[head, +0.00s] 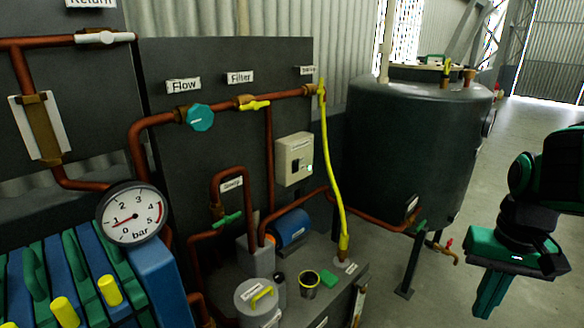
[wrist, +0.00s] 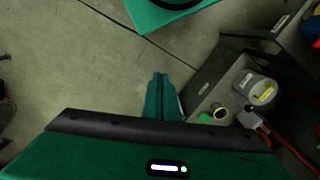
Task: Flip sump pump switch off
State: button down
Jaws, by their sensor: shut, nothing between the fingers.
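A beige switch box (head: 294,158) is mounted on the dark panel in the middle of the head view. It has a small dark switch on its front and a label too small to read. I cannot tell which way the switch is set. A blue pump motor (head: 290,228) sits below it on the dark bench. My gripper (head: 487,304) hangs at the far right, pointing down, well apart from the box. In the wrist view my gripper (wrist: 160,76) has its green fingers together, empty, above the concrete floor. The switch box is not recognizable in the wrist view.
A dark tank (head: 410,140) stands between the panel and my arm. Copper pipes and a yellow hose (head: 332,160) run near the box. A pressure gauge (head: 133,213) is at left. A lidded grey container (head: 257,300) stands on the bench. Open floor lies at right.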

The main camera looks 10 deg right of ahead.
jog(key=w+t+h, duration=0.1)
jog(key=w+t, duration=0.1)
jog(key=w, duration=1.9)
jog(key=w+a+f+t+y, duration=0.1)
jog(key=w+a+f+y, duration=0.15)
jog(key=w, duration=0.75)
jog(key=w+a+f+t+y, duration=0.15)
jog(key=w+a, duration=0.25)
jog(key=w, duration=0.5)
jog(key=w+a+f+t+y, duration=0.1)
jog(key=w+a+t, duration=0.15)
jog(key=w, duration=0.75)
jog(key=w+a+r+m+t+y, duration=0.1)
jog(key=w+r+m+t+y, duration=0.2)
jog(key=w, duration=1.1)
jog(key=shift+w+r+m+t, duration=0.2)
jog(key=shift+w+m+t, duration=0.2)
jog(key=shift+m, duration=0.3)
jog(key=shift+a, duration=0.2)
